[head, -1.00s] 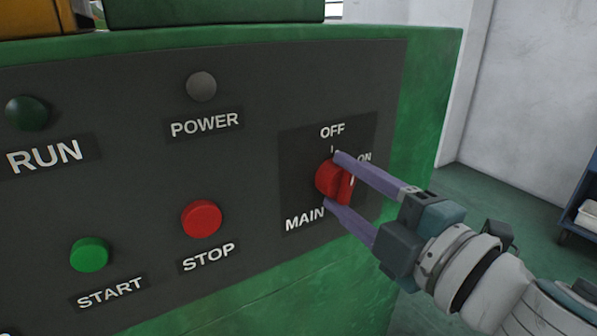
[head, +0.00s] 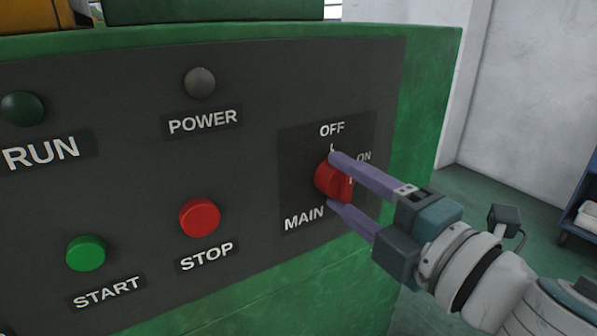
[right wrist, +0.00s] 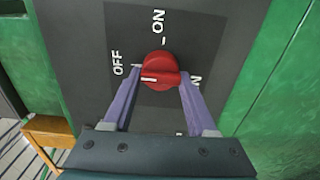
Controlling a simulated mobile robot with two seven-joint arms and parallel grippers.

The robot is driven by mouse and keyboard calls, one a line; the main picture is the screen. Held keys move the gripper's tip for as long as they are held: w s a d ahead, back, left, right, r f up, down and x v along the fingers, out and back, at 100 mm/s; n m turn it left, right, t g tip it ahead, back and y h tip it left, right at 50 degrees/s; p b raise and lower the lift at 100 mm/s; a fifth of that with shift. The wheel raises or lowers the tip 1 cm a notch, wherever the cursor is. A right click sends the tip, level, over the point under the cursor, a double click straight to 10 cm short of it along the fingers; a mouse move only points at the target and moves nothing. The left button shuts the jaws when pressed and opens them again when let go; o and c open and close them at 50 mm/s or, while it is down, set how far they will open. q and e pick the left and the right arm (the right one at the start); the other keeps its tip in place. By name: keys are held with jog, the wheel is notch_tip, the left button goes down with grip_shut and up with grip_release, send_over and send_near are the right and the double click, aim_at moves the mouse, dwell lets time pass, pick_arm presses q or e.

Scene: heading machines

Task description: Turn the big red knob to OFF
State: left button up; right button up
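The big red knob (head: 334,182) sits on the dark panel plate between the OFF label (head: 332,129), the ON label (head: 364,156) and the MAIN label (head: 304,218). In the right wrist view the knob (right wrist: 160,70) has a raised bar with a white line at its left end, lying about parallel to the tick by OFF. My right gripper (head: 332,181) comes from the right. Its purple fingers are spread around the knob, one above and one below, against the bar's two ends. The fingers hide part of the knob in the head view. My left gripper is not in view.
The panel also has a red STOP button (head: 200,217), a green START button (head: 86,253), a grey POWER lamp (head: 200,82) and a dark RUN lamp (head: 23,109), all left of the knob. Open floor (head: 497,210) lies to the right of the green cabinet.

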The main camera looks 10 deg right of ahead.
jog(key=o, duration=0.4)
jog(key=shift+o, duration=0.2)
jog(key=shift+s, duration=0.1)
jog(key=v, duration=0.9)
jog(key=shift+s+d+b, duration=0.15)
jog(key=shift+s+b, duration=0.2)
